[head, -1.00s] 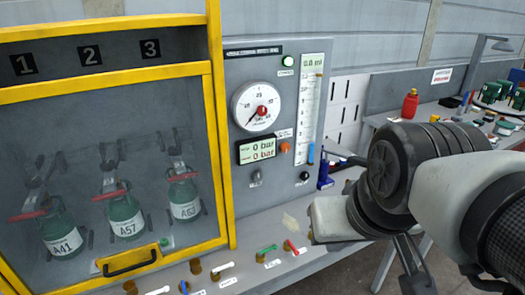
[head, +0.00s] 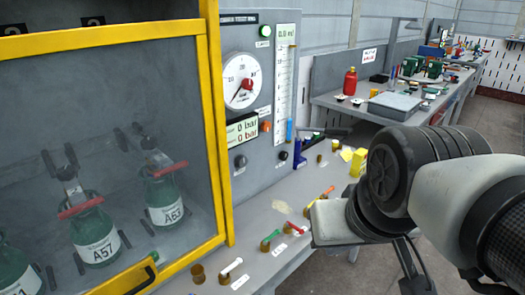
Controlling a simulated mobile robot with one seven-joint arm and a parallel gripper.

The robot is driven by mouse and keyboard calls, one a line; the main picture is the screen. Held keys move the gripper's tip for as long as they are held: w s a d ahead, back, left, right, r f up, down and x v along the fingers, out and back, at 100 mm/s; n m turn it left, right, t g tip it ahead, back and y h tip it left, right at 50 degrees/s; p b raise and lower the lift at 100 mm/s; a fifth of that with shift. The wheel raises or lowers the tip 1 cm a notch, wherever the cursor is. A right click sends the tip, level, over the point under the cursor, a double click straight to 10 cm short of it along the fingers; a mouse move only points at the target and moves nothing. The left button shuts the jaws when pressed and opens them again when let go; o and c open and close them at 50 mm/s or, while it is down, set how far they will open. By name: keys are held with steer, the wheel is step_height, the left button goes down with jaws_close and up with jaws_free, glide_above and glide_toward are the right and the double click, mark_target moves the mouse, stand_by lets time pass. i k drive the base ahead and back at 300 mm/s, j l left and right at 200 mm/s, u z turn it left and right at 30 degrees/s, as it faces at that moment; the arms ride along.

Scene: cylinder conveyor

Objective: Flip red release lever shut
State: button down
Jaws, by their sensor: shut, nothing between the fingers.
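A small red lever (head: 293,228) is on the bench ledge (head: 250,205) below the gauge panel, left of my wrist. Red clamp levers also show above the green bottles (head: 95,240) behind the cabinet window. My gripper (head: 416,274) is partly visible as dark parts below my wrist joint, right of the red lever and apart from it in the picture. It is shut and empty. My wrist hides much of it and part of the bench.
A green lever (head: 270,238) and a white lever (head: 231,268) lie left of the red one; an orange-yellow lever (head: 328,191) is to its right. The yellow cabinet frame (head: 213,120) bounds the left. A second bench (head: 335,100) with a red bottle (head: 350,81) stands behind. Floor shows at right.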

mark_target(289, 224)
steer(key=j+z, duration=0.1)
steer(key=j, duration=0.15)
steer(key=u, duration=0.75)
steer(key=l+u, duration=0.35)
steer(key=i+l+u, duration=0.1)
steer(key=l+u, duration=0.25)
steer(key=i+l, duration=0.1)
steer(key=l, duration=1.4)
